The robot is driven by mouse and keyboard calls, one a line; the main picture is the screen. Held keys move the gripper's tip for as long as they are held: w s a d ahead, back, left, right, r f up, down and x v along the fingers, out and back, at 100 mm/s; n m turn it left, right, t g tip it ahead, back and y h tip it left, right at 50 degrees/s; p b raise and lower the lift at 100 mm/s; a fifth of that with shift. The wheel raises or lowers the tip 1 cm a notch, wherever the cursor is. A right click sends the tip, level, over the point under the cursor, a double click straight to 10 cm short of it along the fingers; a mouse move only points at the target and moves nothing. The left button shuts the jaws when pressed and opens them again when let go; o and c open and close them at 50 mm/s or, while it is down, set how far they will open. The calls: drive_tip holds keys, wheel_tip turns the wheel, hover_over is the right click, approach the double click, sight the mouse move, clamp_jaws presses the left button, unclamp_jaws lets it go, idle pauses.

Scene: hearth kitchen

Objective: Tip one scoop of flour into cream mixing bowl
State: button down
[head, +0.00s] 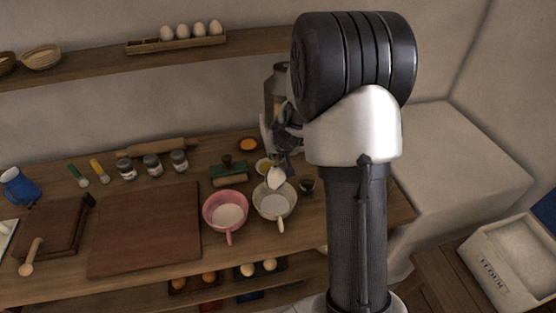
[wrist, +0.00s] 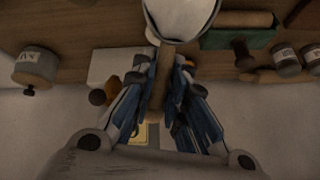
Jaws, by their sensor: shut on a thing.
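My gripper (head: 286,140) is shut on the wooden handle of a scoop (wrist: 182,16). In the wrist view the handle runs between the fingers (wrist: 160,85), and the scoop's cup lies beyond the fingertips with white flour visible in it. In the head view the scoop (head: 276,178) shows over the back part of the cream mixing bowl (head: 274,212). Its exact height and tilt are hard to tell. The cream bowl has a pale inside and a handle toward the front; whether flour lies in it is unclear. A white bin marked flour (head: 491,272) stands at the lower right.
A pink bowl (head: 208,221) with pale contents stands just left of the cream bowl. A small dark cup (head: 307,185) is close on its right. A yellow-filled dish (head: 264,166) and a green item with a roller (head: 230,172) are behind. A cutting board (head: 145,230) lies left.

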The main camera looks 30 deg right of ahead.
sight(276, 176)
drive_tip(key=shift+s+a+t+h+b, duration=0.25)
drive_tip(key=shift+t+h+b, duration=0.2)
drive_tip(key=shift+b, duration=2)
drive_tip(key=b, duration=0.2)
drive_tip(key=t+b, duration=0.1)
drive_tip(key=b, duration=0.2)
drive_tip(key=shift+s+a+h, duration=0.25)
drive_tip(key=shift+s, duration=0.15)
drive_tip(key=shift+s+a+r+t+h, duration=0.15)
drive_tip(key=shift+s+r+t+h, duration=0.2)
drive_tip(key=shift+t+h, duration=0.1)
drive_tip(key=shift+a+n+t, duration=0.2)
drive_tip(key=shift+n+t, duration=0.1)
drive_tip(key=shift+s+a+r+t+h, duration=0.2)
drive_tip(key=shift+s+t+h, duration=0.15)
drive_tip(key=shift+t, duration=0.15)
drive_tip(key=shift+s+a+r+t+h, duration=0.2)
drive_tip(key=shift+t+h, duration=0.1)
drive_tip(key=shift+t, duration=0.2)
drive_tip(key=shift+p, duration=0.35)
